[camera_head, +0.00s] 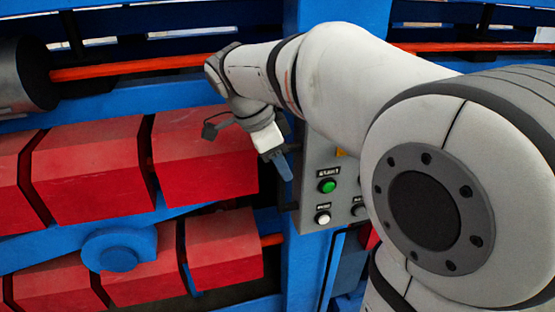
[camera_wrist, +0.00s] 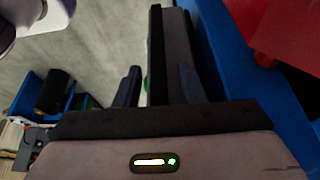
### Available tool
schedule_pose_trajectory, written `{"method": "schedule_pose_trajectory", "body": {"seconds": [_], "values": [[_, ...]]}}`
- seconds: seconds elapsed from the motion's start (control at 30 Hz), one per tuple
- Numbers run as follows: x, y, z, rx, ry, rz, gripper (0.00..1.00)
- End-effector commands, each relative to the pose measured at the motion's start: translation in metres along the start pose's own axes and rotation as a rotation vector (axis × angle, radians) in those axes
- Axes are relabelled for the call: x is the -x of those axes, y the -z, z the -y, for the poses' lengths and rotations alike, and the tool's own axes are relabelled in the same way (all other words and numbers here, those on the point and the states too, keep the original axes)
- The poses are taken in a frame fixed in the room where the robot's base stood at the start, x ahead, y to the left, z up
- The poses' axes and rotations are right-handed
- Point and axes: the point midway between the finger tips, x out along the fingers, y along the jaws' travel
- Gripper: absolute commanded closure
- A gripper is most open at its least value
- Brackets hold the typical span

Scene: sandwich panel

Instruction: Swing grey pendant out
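The grey pendant (camera_head: 318,180) is a box with a green button, a white button and a dark knob. It hangs by the blue post, and my arm hides its right part. My gripper (camera_head: 283,172) is at the pendant's left edge, by a small dark bracket. In the wrist view, my gripper (camera_wrist: 160,80) has its two fingers apart. The pendant's grey side with a black edge (camera_wrist: 172,45) shows beyond and between them. I cannot tell whether a finger touches it.
Red blocks (camera_head: 95,170) on blue beams fill the left, close to my gripper. A blue post (camera_head: 305,240) stands behind the pendant. An orange bar (camera_head: 130,68) runs across the top. Grey floor (camera_wrist: 105,45) and blue bins (camera_wrist: 28,95) show in the wrist view.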

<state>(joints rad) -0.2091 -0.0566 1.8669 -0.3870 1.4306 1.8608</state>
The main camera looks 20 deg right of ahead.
Motion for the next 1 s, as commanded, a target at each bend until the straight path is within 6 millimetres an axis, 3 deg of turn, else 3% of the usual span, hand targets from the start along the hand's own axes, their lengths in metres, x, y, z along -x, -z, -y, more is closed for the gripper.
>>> {"method": "schedule_pose_trajectory", "body": {"seconds": [0.37,0.8,1.0], "values": [[-0.0079,-0.0006,-0.0001,0.002,0.001,0.0,0.64],[-0.0075,-0.001,-0.0002,0.003,0.001,0.0,1.0],[-0.0073,-0.0012,-0.0002,0.003,0.001,0.0,1.0]]}}
